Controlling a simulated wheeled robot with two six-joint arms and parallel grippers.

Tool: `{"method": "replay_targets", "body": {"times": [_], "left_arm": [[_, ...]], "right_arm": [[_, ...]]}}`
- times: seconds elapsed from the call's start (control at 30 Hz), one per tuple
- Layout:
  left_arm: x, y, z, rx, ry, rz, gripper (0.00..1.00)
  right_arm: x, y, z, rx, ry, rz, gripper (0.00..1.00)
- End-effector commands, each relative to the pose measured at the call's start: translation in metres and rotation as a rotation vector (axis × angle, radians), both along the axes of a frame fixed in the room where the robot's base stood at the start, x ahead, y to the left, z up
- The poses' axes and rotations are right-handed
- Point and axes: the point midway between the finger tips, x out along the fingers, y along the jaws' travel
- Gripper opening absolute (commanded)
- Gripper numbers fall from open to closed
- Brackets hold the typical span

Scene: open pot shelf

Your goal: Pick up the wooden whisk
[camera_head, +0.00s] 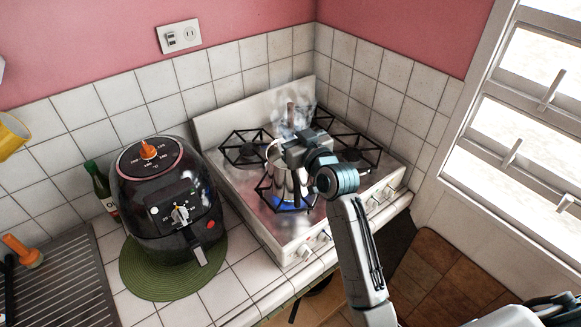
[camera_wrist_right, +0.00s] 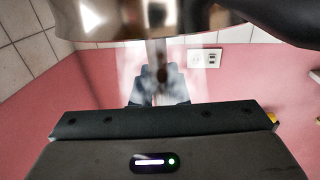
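A brown wooden handle (camera_head: 291,113), which looks like the whisk's, stands upright in the steam above the metal pot (camera_head: 283,182) on the stove. Its lower end is hidden. My right gripper (camera_head: 289,150) is at the pot's rim, just below and in front of the handle in the head view. In the right wrist view, a brown stick (camera_wrist_right: 161,58) lines up with the gap between the blurred fingertips of my right gripper (camera_wrist_right: 160,92). Steam blurs this spot, so I cannot tell whether the fingers touch it. My left gripper is not in view.
The white stove (camera_head: 296,245) has black grates and a blue flame under the pot. A black air fryer (camera_head: 165,200) stands on a green mat (camera_head: 150,288) to the left. A green bottle (camera_head: 100,188) is behind it. A yellow mug (camera_head: 12,136) shows at the left edge.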

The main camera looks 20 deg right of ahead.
Motion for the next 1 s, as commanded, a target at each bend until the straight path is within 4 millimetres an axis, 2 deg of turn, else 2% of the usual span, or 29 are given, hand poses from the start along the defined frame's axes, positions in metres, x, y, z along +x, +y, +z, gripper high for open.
{"method": "replay_targets", "body": {"times": [0.37, 0.47, 0.8, 1.0], "left_arm": [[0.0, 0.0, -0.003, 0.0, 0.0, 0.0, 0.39], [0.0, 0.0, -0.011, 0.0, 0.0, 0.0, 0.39], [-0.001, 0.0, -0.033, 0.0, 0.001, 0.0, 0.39], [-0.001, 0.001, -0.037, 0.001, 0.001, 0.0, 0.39]], "right_arm": [[0.0, 0.0, 0.006, 0.0, -0.003, 0.0, 0.0], [0.0, 0.0, 0.019, 0.0, -0.007, 0.001, 0.0], [0.0, 0.0, 0.082, 0.0, -0.006, 0.0, 0.0], [0.0, 0.0, 0.099, -0.001, -0.002, 0.0, 0.0]]}}
